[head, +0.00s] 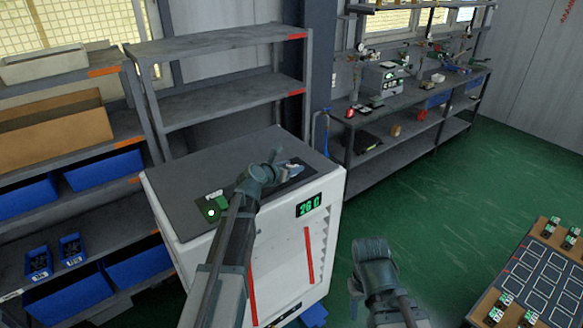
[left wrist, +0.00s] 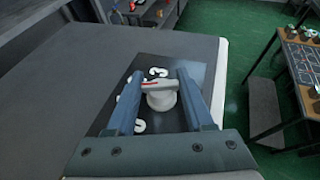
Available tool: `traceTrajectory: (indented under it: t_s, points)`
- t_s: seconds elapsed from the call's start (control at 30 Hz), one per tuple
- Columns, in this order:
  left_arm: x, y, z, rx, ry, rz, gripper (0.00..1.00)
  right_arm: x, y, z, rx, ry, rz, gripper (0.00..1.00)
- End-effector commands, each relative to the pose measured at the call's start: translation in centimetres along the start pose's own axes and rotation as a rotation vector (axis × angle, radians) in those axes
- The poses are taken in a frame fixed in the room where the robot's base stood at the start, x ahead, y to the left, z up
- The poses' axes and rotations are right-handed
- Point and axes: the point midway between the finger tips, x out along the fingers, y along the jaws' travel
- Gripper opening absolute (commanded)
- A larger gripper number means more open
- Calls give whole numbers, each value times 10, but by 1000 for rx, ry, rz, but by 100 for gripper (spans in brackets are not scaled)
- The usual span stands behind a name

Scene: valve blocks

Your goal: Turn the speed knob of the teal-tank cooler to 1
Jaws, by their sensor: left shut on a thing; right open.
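The cooler (head: 320,190) is a white cabinet with a dark grey top, a green display reading about 26.0 and a green switch (head: 213,207) on top. I cannot make out a teal tank. The speed knob (left wrist: 160,98), pale with a red mark on its bar, sits on a dark dial plate (left wrist: 196,78) with white numerals. A 3 shows beyond the knob; other numerals are partly hidden by the fingers. My left gripper (head: 288,170) is over the dial, its fingers (left wrist: 154,90) shut on the knob's bar. My right gripper (head: 370,248) is open and empty, right of the cooler.
Grey shelves (head: 215,95) stand behind the cooler, and shelves with blue bins (head: 100,175) stand left. A workbench (head: 410,100) with instruments is at the back right. A table with a marked board (head: 540,280) stands front right. Green floor between is clear.

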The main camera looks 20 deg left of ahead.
Motion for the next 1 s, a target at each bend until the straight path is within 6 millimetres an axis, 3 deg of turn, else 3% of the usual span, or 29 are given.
traceTrajectory:
  t_s: [1.0]
  points:
    - [2, 2, 1, 262, 0, -632, 0, 0, 0, 0, 0, 0, 0, 50]
